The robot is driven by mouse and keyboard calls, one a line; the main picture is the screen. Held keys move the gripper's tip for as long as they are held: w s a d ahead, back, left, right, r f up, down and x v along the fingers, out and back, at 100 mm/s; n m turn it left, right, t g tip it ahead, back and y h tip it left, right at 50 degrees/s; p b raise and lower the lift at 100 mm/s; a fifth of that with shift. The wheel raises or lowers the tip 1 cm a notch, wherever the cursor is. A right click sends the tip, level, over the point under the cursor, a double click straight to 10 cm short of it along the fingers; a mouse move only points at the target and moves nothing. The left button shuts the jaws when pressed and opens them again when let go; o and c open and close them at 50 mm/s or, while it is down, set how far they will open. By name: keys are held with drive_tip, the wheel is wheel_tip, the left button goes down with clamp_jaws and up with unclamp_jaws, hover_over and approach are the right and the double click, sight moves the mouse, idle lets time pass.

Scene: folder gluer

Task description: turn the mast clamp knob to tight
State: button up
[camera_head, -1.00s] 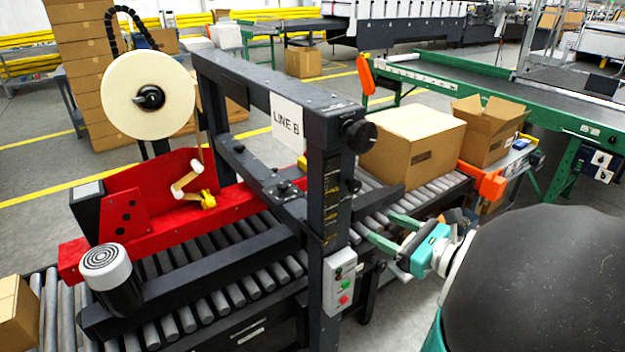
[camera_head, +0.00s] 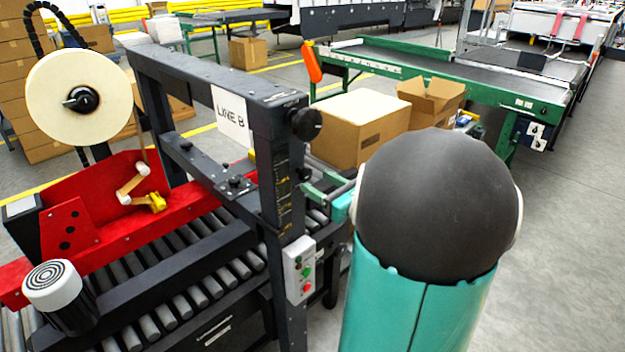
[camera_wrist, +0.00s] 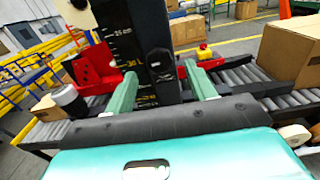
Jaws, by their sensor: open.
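The dark upright mast (camera_head: 280,185) of the LINE B machine carries a scale on its side. A large round black knob (camera_head: 306,124) sits near its top, and a smaller dark knob lower down is mostly hidden in the head view. No label shows which is the clamp knob. In the wrist view a dark knob-like part (camera_wrist: 160,64) shows in front of the mast, between my finger lines. My gripper (camera_head: 314,186) is open and empty beside the mast, below the large knob; its green fingers show in the wrist view (camera_wrist: 161,82). I cannot tell whether they touch anything.
A control box (camera_head: 299,270) with buttons hangs on the mast below my gripper. A closed carton (camera_head: 358,128) and an open carton (camera_head: 432,102) stand behind. Rollers and a red guide (camera_head: 110,225) lie left. The floor on the right is clear. My arm hides part of the scene.

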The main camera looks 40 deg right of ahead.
sight(303, 173)
drive_tip(key=shift+w, duration=1.45)
drive_tip(key=c, duration=1)
drive_tip(key=shift+o, duration=0.2)
